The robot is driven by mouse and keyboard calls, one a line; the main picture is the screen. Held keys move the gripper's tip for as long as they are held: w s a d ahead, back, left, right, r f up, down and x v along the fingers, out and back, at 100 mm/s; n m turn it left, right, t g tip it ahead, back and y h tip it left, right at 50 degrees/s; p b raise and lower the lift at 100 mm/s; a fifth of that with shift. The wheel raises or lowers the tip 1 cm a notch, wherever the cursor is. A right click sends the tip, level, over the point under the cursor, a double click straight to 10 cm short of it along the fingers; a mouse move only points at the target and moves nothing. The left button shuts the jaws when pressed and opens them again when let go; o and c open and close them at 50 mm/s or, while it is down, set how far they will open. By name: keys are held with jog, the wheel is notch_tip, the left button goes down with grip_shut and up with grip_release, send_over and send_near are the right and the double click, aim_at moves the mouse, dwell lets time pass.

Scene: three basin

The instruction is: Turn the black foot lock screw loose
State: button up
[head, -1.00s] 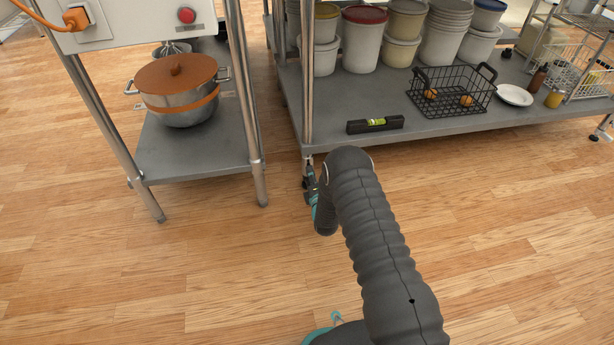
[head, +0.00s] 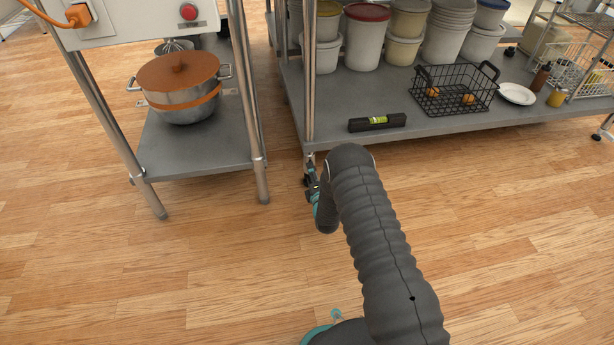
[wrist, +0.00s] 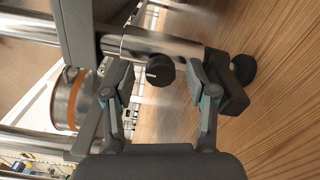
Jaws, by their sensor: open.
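The black foot lock screw (wrist: 160,70) is a ribbed round knob with a pale mark on its face. It sits against the shiny metal leg (wrist: 140,44) in the wrist view. My gripper (wrist: 157,78) is open, with one finger on each side of the knob and a visible gap to both. A black round foot (wrist: 243,68) shows beyond the right finger. In the head view my gripper (head: 311,184) is at the bottom of the right shelf's front leg (head: 309,100); my arm partly covers it, and the screw cannot be made out there.
The right shelf (head: 450,122) holds tubs, a black wire basket (head: 452,92), a plate and a spirit level (head: 377,122). The left table's low shelf (head: 190,150) carries a lidded pot (head: 180,88). The wooden floor in front is clear.

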jog(key=v, duration=1.2)
